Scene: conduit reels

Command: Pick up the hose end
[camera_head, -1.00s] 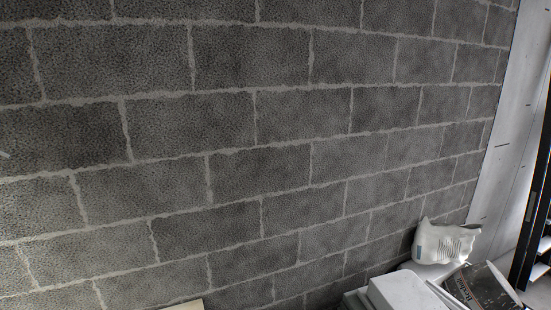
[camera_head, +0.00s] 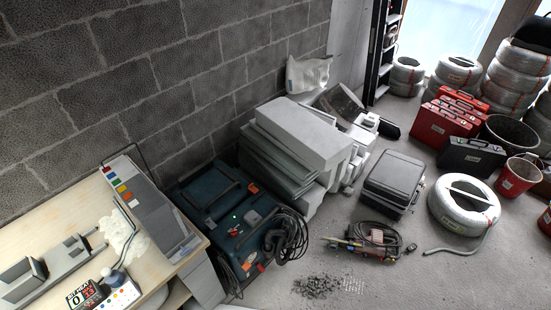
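A grey hose end (camera_head: 428,252) lies on the concrete floor at the lower right. Its hose curves out from the near right side of a white-wrapped conduit reel (camera_head: 447,208), which lies flat with an open centre. Neither of my grippers can be made out in this view.
A workbench (camera_head: 60,215) with devices fills the lower left. A blue machine (camera_head: 225,215) with a black cable, stacked grey slabs (camera_head: 300,135), a dark case (camera_head: 394,180) and tools (camera_head: 365,240) stand between. Red cases (camera_head: 440,125), a red bucket (camera_head: 515,178) and stacked reels (camera_head: 515,80) stand behind.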

